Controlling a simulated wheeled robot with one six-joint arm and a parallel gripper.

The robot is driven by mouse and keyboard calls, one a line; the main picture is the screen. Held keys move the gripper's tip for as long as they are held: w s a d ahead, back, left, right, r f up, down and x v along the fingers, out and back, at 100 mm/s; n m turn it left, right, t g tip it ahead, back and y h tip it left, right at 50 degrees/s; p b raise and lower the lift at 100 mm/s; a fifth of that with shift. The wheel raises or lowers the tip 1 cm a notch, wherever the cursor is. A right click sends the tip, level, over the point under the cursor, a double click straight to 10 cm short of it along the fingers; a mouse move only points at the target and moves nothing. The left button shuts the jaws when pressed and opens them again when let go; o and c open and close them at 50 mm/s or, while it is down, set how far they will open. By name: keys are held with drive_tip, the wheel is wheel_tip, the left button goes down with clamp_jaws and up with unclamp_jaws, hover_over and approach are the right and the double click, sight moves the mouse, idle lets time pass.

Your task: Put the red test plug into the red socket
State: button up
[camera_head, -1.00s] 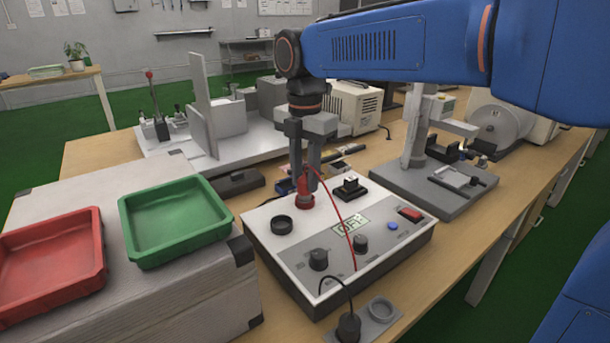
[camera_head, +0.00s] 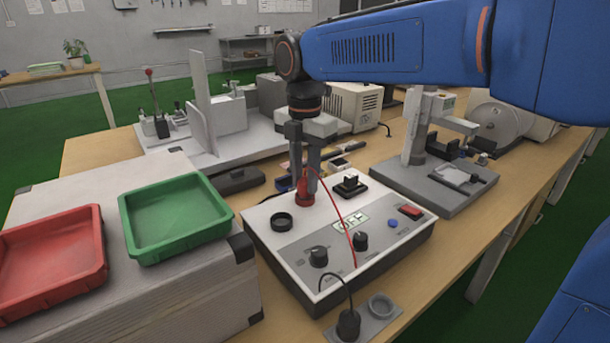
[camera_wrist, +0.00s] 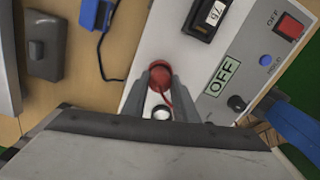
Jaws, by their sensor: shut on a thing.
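My gripper (camera_head: 306,182) points straight down over the white-and-grey tester box and is shut on the red test plug (camera_wrist: 156,98). The plug's red wire (camera_head: 345,220) runs from the gripper over the box's front panel. The red socket (camera_head: 305,198) is a red ring directly under the fingertips. The plug's tip is at or in this ring; how deep it sits is hidden by the fingers. In the wrist view the red ring (camera_wrist: 157,78) surrounds the plug's far side between the two fingers.
A black socket (camera_head: 282,222) is left of the red one. A black block (camera_head: 350,185) stands close to the right. The display reads OFF (camera_wrist: 222,77). A black probe (camera_head: 348,325) stands in a holder in front. Green (camera_head: 128,228) and red (camera_head: 100,262) trays are at left.

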sight(305, 176)
drive_tip(key=o, duration=0.8)
drive_tip(key=shift+r, duration=0.1)
wheel_tip(305, 176, up, 11)
idle(0.9)
